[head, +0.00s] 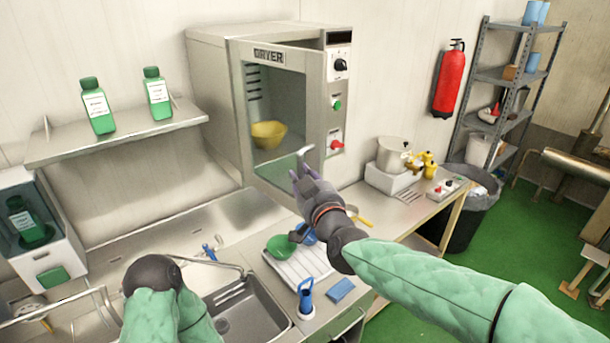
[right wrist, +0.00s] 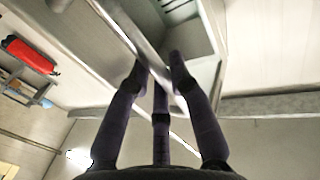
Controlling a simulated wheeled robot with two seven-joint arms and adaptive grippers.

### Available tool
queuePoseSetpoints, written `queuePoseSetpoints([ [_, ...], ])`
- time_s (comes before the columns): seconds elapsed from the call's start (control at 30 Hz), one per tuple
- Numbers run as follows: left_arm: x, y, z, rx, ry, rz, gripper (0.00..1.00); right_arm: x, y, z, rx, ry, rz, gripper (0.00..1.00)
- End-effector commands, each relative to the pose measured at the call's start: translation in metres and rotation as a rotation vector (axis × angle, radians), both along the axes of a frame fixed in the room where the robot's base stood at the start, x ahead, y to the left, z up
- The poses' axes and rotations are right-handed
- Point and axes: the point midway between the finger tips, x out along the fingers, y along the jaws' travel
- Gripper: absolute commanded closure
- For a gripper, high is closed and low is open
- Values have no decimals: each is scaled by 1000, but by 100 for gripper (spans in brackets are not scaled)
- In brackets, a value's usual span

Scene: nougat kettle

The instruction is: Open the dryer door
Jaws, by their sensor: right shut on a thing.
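The dryer (head: 215,95) is a steel cabinet at the back. Its glass-paned door (head: 314,110), marked DRYER, is ajar, with its right edge swung out from the front panel. A yellow bowl (head: 268,134) shows inside through the glass. My right gripper (head: 303,172) is at the door's lower right, shut on the curved metal door handle (head: 305,150). In the right wrist view, the dark fingers (right wrist: 158,75) close around the handle bar (right wrist: 140,40). Of my left arm, only the sleeve and dark wrist show at the lower left; its fingers are hidden.
A shelf (head: 120,132) with green bottles is left of the dryer. Below are a sink (head: 240,310), a drying rack (head: 300,268) and a blue sponge (head: 341,289). A pot (head: 392,153) stands at right. Free space lies before the door, above the counter.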

Motion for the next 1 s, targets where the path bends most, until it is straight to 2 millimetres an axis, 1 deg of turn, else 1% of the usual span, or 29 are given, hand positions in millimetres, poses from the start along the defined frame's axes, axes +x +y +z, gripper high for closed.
queuePoseSetpoints([
  [0.37,0,0,0,0,0,0,60,0,-1,1,3,-1,-3,100],
  [0.4,0,0,0,0,0,0,60,0,-1,1,3,-2,-3,68],
  [0.43,0,0,0,0,0,0,60,0,-1,1,3,-2,-3,60],
  [0.47,0,0,0,0,0,0,60,0,-1,1,2,-1,-3,54],
  [0.83,0,0,0,0,0,0,60,-1,-1,1,1,-2,-2,54],
  [1.0,0,0,0,0,0,0,60,-14,-7,2,1,-3,-2,54],
])
